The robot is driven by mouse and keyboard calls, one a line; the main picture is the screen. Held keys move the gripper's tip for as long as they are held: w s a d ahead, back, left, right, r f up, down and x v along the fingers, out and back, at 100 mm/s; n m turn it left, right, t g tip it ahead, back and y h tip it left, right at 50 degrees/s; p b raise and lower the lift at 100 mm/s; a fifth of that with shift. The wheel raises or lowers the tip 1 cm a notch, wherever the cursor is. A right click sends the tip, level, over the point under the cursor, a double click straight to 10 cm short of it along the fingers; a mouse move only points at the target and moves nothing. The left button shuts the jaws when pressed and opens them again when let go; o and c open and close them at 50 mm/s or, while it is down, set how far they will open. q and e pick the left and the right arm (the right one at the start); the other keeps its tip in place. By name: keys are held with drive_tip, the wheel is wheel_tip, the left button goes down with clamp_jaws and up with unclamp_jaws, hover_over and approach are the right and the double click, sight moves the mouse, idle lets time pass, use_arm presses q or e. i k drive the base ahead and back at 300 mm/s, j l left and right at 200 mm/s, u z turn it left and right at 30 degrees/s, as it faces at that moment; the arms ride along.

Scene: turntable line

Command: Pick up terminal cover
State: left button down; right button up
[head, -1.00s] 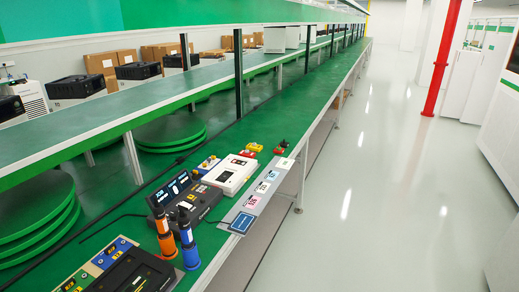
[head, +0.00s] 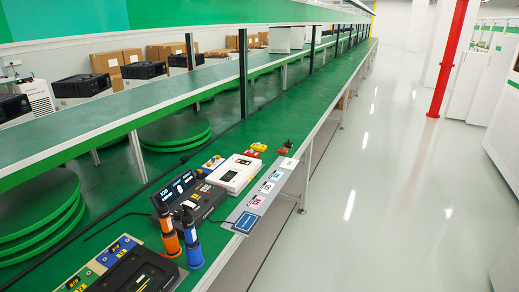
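No part is clearly recognisable as the terminal cover. Small yellow and red parts (head: 258,148) lie on the green bench beyond the white device. A small part with a dark top (head: 285,147) stands just right of them. A white box-shaped device (head: 236,173) sits mid-bench, with a dark unit with a lit display (head: 187,197) nearer to me. Neither of my grippers shows in the head view.
An orange driver (head: 169,237) and a blue driver (head: 192,245) stand upright near a black tray (head: 140,272). A strip of cards (head: 262,195) lines the bench's right edge. A red post (head: 447,60) stands beyond the open floor (head: 370,220) at right.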

sight(262, 148)
drive_tip(key=i+l+u, duration=0.1)
drive_tip(key=i+l, duration=0.2)
drive_tip(key=i+l+u, duration=0.15)
drive_tip(key=i+l, duration=0.15)
drive_tip(key=l, duration=0.25)
drive_tip(key=i+l+u, duration=0.1)
drive_tip(key=i+l, duration=0.15)
drive_tip(key=l, duration=0.2)
